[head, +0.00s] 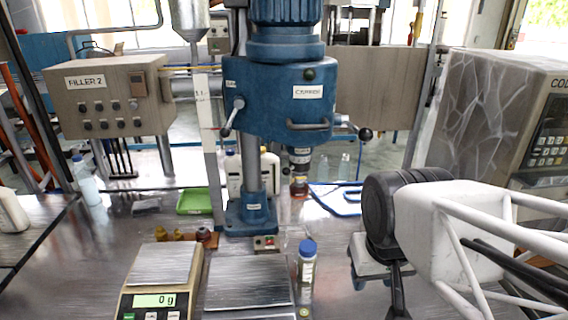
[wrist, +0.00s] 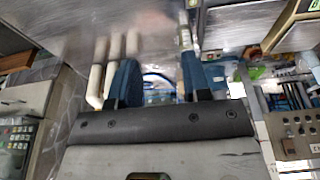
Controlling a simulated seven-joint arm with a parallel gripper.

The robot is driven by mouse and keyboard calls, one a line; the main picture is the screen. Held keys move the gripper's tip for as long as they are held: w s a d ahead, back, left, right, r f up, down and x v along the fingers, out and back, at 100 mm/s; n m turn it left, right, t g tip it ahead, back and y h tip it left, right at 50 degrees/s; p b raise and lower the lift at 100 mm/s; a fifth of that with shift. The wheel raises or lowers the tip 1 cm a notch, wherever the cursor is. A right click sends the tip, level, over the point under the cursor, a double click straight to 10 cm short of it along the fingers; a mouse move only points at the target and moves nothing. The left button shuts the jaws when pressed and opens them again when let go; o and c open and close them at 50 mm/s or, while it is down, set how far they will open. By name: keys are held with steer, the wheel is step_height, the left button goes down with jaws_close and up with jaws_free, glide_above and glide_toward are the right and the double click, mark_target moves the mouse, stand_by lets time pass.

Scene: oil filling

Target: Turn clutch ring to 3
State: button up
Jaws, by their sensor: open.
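The blue capping machine (head: 280,95) stands at the middle of the bench in the head view. Its capping head (head: 300,157) hangs below the blue housing on the right; I take the clutch ring to be part of it. Any numbers on it are too small to read. My gripper (wrist: 158,80) shows in the wrist view with its two blue fingers apart and nothing clearly held between them. In the head view my arm comes in from the right, with the gripper low and to the right of the capping head, well apart from it.
A bottle with a blue cap (head: 307,265) stands near the front, beside a metal plate (head: 248,282). A scale (head: 160,270) reads 0 g. A green tray (head: 195,201) and a blue tray (head: 338,198) lie behind. A lever with a black knob (head: 365,134) sticks out right of the capper.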

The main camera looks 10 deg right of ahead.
steer(key=shift+o, duration=0.4)
steer(key=w+d+n+g+h, duration=0.2)
steer(key=w+n+h, duration=0.45)
steer(key=w, duration=0.35)
steer(key=n+t+h, duration=0.8)
steer(key=n+t, duration=0.1)
steer(key=n, duration=0.7)
glide_toward(287, 171)
steer(key=shift+w+d+f, duration=0.25)
steer(key=shift+w+d, duration=0.2)
steer(key=shift+w, duration=0.1)
steer(key=shift+w+d+f, duration=0.25)
steer(key=shift+w+d, duration=0.25)
steer(key=shift+w, duration=0.1)
steer(key=shift+d, duration=0.1)
steer(key=shift+x, duration=3.85)
steer(key=shift+r, duration=0.15)
